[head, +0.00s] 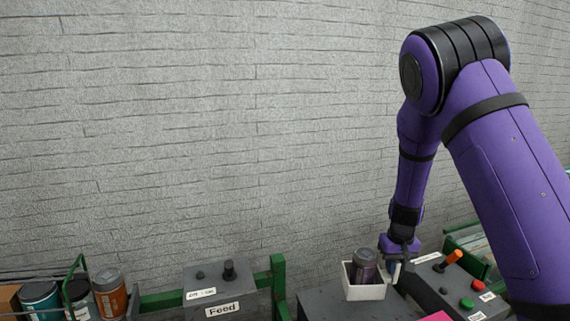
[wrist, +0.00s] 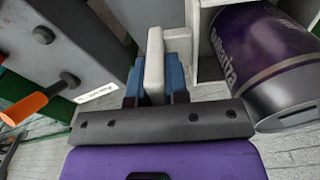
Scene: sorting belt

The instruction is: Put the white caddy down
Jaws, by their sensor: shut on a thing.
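The white caddy (head: 364,292) is a small open box in the lower right of the head view, with a dark purple jar (head: 364,262) standing inside it. My gripper (head: 396,268) is at its right side. In the wrist view, the blue fingers of my gripper (wrist: 156,78) are shut on a white upright part of the caddy (wrist: 154,50). The purple jar (wrist: 255,48) fills the right of that view. The caddy looks level over a dark grey surface (head: 325,304); I cannot tell whether it touches it.
A grey control box with an orange lever (head: 451,259) and red and green buttons stands just right of the caddy. A grey "Feed" box (head: 218,285) is to the left. Teal, dark and orange jars (head: 109,296) sit at far left. Green frame posts (head: 278,285) rise between.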

